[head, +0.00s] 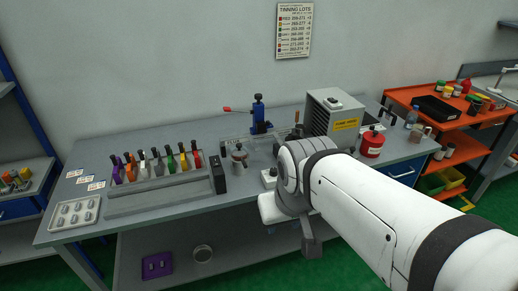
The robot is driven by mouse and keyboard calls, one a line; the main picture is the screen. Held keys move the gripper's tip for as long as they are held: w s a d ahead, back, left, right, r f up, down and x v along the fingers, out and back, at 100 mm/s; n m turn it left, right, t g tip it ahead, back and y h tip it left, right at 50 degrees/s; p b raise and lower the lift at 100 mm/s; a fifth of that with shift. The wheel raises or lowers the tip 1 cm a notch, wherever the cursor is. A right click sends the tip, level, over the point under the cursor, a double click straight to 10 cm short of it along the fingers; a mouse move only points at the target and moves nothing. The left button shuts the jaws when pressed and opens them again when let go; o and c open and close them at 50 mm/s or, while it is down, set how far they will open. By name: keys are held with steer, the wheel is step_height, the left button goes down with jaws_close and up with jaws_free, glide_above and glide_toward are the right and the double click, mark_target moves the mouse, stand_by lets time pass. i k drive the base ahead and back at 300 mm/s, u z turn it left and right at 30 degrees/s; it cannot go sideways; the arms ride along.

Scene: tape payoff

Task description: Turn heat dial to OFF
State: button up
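I cannot make out a heat dial in the head view; it is hidden or too small to tell. Only a dark part at the end of my white arm shows, pointing down. My arm hides the bench behind it, and I cannot see whether the fingers are open or shut.
A rack of coloured-handled tools (160,185) and a grey tray (74,214) fill the bench's left side. A blue clamp (259,115), a grey box with a yellow label (325,115) and a red can (371,143) stand at back and right. An orange cart (400,95) stands further right.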

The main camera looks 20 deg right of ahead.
mark_target(273, 173)
steer(key=i, duration=0.95)
steer(key=u, duration=0.05)
